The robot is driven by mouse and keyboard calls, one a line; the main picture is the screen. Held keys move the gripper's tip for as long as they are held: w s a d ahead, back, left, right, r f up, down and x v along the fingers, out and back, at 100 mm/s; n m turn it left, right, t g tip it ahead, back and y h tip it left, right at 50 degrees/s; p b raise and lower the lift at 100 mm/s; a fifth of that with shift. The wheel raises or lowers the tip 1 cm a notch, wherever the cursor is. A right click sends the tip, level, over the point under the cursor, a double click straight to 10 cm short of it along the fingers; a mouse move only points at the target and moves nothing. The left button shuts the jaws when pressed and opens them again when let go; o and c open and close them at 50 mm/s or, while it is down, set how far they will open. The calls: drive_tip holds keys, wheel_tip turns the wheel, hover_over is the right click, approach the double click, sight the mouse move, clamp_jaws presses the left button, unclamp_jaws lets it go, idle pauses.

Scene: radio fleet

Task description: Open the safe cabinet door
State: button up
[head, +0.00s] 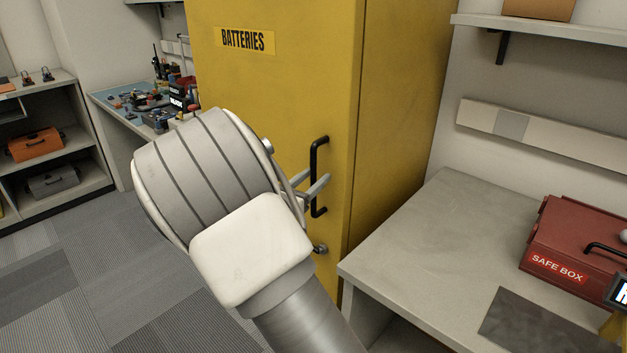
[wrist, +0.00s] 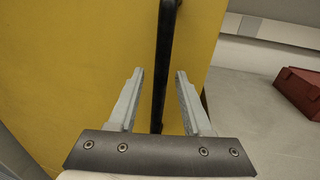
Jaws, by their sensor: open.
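The yellow cabinet (head: 300,90) with a "BATTERIES" label stands in the middle of the head view. Its door is shut. A black vertical bar handle (head: 314,165) sits near the door's right edge. My gripper (head: 314,185) is at the lower half of the handle, with its fingers open. In the wrist view the handle (wrist: 164,60) runs between the two open fingers of my gripper (wrist: 159,75), with gaps on both sides. The yellow door (wrist: 70,60) also fills the left of that view. My wrist hides part of the door in the head view.
A grey table (head: 430,230) stands right of the cabinet, with a red safe box (head: 575,245) and a dark mat (head: 540,322) on it. A workbench with tools (head: 150,105) and a shelf (head: 55,150) are at the left. The carpet floor (head: 110,260) there is clear.

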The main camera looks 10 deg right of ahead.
clamp_jaws()
idle(0.3)
idle(1.2)
